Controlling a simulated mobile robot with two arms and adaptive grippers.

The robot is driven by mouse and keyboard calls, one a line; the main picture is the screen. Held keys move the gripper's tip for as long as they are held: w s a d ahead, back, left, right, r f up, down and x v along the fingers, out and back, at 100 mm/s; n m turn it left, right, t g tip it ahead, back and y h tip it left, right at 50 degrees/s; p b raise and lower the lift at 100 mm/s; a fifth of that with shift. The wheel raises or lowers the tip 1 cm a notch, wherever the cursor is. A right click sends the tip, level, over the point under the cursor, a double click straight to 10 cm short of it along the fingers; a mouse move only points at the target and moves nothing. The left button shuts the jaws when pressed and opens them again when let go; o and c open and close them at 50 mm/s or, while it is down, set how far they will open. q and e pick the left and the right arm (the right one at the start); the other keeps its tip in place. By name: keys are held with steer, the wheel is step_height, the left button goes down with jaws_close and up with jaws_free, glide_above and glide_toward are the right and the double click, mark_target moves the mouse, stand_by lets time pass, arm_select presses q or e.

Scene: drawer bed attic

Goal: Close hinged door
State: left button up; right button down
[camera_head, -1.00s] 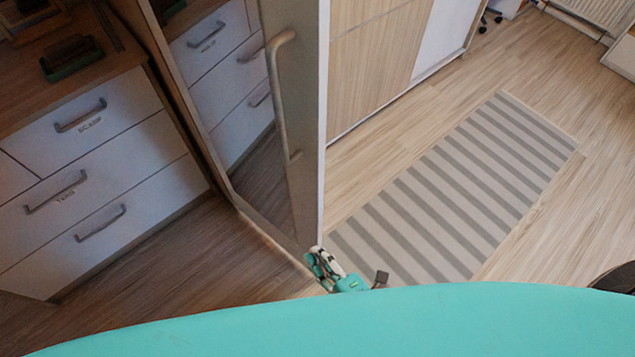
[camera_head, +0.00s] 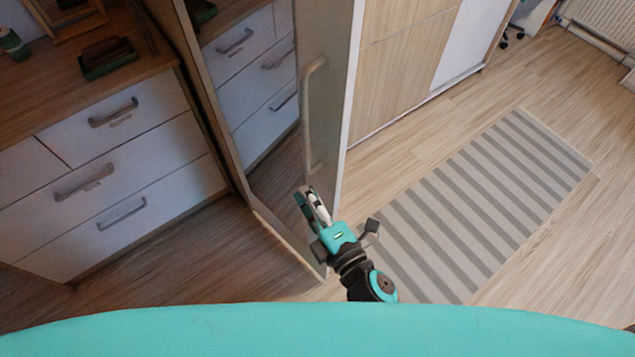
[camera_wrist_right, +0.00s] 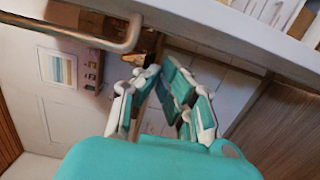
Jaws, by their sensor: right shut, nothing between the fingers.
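The tall grey door panel (camera_head: 328,75) stands upright at an angle left of the middle in the head view, with a pale edge along its right side. Its long bar handle (camera_head: 307,115) is on the face towards the left. My right gripper (camera_head: 309,194) is shut and empty, at the lower part of the door, just below the handle's lower end. In the right wrist view, my gripper's fingers (camera_wrist_right: 160,70) point towards the top, and a metal handle bar (camera_wrist_right: 85,38) crosses the upper left, apart from them. I cannot tell whether the gripper touches the door. My left gripper is not in view.
A white chest of drawers (camera_head: 105,155) stands at the left, with a dark green tray (camera_head: 109,58) on top. A mirror-like surface (camera_head: 255,85) beside the door reflects drawers. A striped rug (camera_head: 480,200) lies on open floor at the right. A wood-fronted cabinet (camera_head: 395,70) stands behind.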

steer(key=shift+w+d, duration=0.8)
steer(key=shift+d, duration=0.15)
